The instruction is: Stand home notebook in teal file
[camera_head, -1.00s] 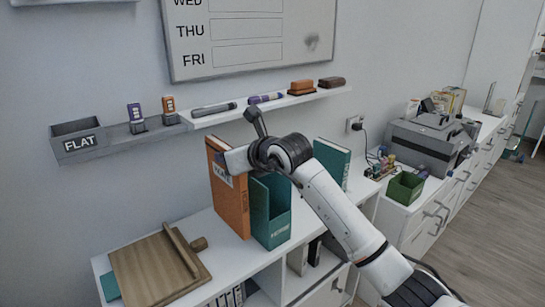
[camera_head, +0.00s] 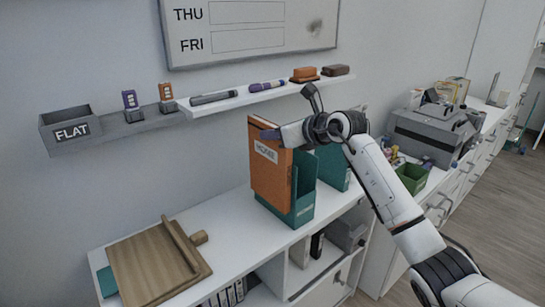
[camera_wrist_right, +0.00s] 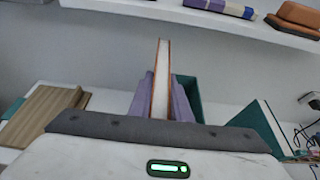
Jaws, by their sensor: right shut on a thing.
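The orange home notebook (camera_head: 270,175) stands upright with its HOME label facing out. My right gripper (camera_head: 272,134) is shut on its upper part. The wrist view shows the notebook (camera_wrist_right: 161,80) edge-on between the two purple-grey fingers (camera_wrist_right: 162,105). The teal file (camera_head: 302,195), also labelled, stands on the white desk top. The notebook overlaps the file's left part, and teal shows below the notebook's lower edge. I cannot tell whether its bottom rests inside. The file (camera_wrist_right: 188,95) shows just right of the fingers in the wrist view. My left gripper is not in view.
Another teal book or file (camera_head: 333,166) stands close behind on the right. A wooden board (camera_head: 158,262) lies at the front left. A wall shelf (camera_head: 260,97) with markers and erasers runs above. A green box (camera_head: 411,178) and grey machine (camera_head: 432,135) are further right.

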